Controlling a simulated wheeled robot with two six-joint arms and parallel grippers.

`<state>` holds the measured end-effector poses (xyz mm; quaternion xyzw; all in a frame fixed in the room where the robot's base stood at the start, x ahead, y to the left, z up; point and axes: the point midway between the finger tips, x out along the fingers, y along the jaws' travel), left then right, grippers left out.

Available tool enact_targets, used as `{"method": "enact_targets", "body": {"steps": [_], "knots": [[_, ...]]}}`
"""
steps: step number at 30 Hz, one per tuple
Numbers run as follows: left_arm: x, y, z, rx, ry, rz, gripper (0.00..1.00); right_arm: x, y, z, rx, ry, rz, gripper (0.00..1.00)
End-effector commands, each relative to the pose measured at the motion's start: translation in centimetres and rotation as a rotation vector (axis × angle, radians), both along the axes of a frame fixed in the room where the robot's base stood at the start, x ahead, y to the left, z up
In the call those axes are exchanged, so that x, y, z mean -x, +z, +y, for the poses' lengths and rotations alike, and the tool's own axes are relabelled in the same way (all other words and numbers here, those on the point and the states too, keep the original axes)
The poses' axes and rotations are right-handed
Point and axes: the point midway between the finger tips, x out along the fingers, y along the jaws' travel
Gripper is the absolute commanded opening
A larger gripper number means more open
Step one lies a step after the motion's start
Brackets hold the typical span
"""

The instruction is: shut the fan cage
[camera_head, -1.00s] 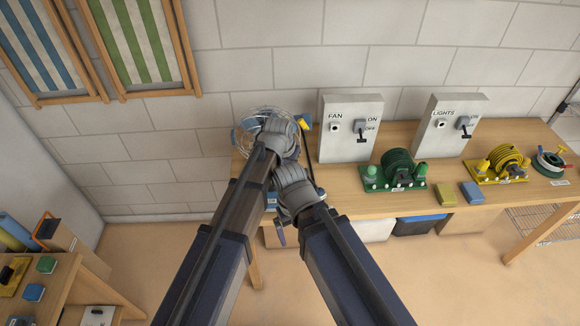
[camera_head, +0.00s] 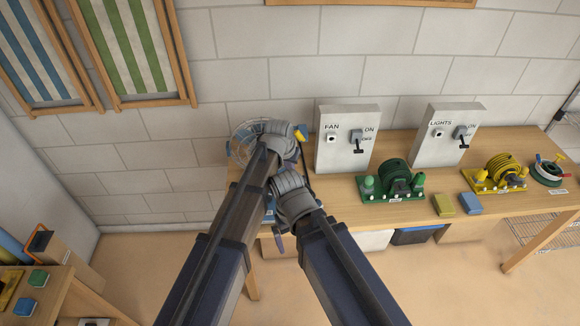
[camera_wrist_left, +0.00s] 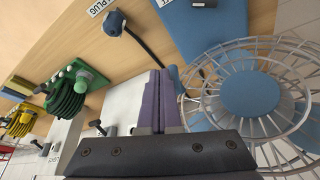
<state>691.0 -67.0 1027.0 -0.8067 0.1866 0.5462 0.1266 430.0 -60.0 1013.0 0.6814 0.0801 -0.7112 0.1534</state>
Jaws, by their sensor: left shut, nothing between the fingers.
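The fan cage (camera_head: 240,147) is at the left end of the workbench, partly hidden behind my left wrist. In the left wrist view, the wire cage (camera_wrist_left: 214,92) fills the right side, with a blue round centre (camera_wrist_left: 250,93). Two wire rims show, overlapping but offset, so the halves look apart there. My left gripper (camera_wrist_left: 160,75) is shut and empty, with its purple fingers just left of the cage; I cannot tell whether they touch it. My right gripper (camera_head: 279,242) is low at the bench's front edge; its jaws are too hidden to judge.
The workbench (camera_head: 340,208) also holds the FAN switch box (camera_head: 333,155), the LIGHTS switch box (camera_head: 432,150), a green reel (camera_head: 395,178) and a yellow reel (camera_head: 503,170). A plug (camera_wrist_left: 115,20) and its cable lie near my left gripper. A brick wall (camera_head: 240,60) stands behind.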

Motion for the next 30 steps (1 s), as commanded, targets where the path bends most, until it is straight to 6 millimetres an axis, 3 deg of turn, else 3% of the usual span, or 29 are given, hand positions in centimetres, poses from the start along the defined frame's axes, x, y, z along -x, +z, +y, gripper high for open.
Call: {"method": "enact_targets", "body": {"steps": [18,30], "knots": [[2.3,6.8,1.1,-0.001,0.000,0.000,0.00,0.0,6.8,0.0,-0.001,-0.007,0.000,1.00],[2.5,6.9,1.4,-0.002,0.003,0.001,0.00,0.0,6.9,0.0,-0.002,-0.009,0.000,1.00]]}}
